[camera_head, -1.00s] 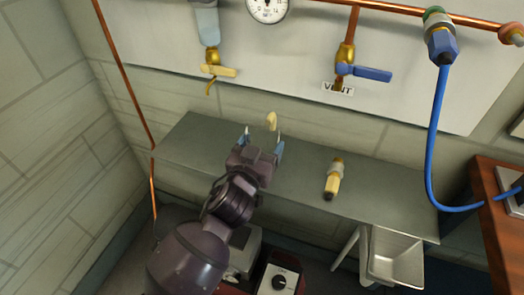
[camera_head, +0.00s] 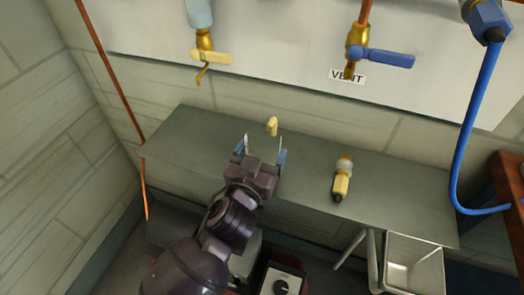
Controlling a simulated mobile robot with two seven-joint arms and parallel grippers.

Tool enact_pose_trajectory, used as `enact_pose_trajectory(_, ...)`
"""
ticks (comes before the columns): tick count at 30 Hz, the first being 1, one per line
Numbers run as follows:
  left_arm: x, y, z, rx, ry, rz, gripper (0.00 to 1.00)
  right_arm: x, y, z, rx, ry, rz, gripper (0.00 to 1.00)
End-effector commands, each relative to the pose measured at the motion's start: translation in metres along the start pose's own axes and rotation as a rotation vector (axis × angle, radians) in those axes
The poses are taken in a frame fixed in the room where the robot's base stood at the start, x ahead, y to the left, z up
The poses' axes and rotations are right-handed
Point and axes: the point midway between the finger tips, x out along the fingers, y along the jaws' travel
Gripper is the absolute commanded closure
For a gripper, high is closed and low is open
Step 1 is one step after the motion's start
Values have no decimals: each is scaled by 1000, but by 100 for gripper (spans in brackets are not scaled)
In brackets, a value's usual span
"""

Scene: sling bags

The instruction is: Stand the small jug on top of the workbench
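My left gripper (camera_head: 263,144) is over the grey workbench (camera_head: 190,140), with its two fingers apart and bare bench showing between them. A small cream-coloured object (camera_head: 272,125) shows just beyond the fingertips, nearer the right finger. I cannot tell whether it is part of the small jug or whether it touches the bench. No whole jug can be clearly made out. My arm and gripper hide part of the bench's front edge. My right gripper is not in view.
A yellow-and-grey fitting (camera_head: 342,178) is on the bench right of my gripper. Valves with a cream lever (camera_head: 211,57) and a blue lever (camera_head: 388,58) are on the wall. The bench's left end is clear.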

Motion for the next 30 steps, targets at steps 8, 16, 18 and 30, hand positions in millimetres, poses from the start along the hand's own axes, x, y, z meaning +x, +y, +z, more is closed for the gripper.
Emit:
enact_pose_trajectory(8, 0, 0, -1, 0, 0, 0, 0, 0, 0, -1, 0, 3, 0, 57)
enact_pose_trajectory(16, -8, 0, -4, 0, 1, 0, 0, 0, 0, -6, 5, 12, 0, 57)
enact_pose_trajectory(18, -16, 0, -4, -1, 0, 0, 0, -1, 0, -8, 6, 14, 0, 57)
enact_pose_trajectory(30, -73, 0, -4, 0, 0, -1, 0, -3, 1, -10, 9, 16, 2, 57)
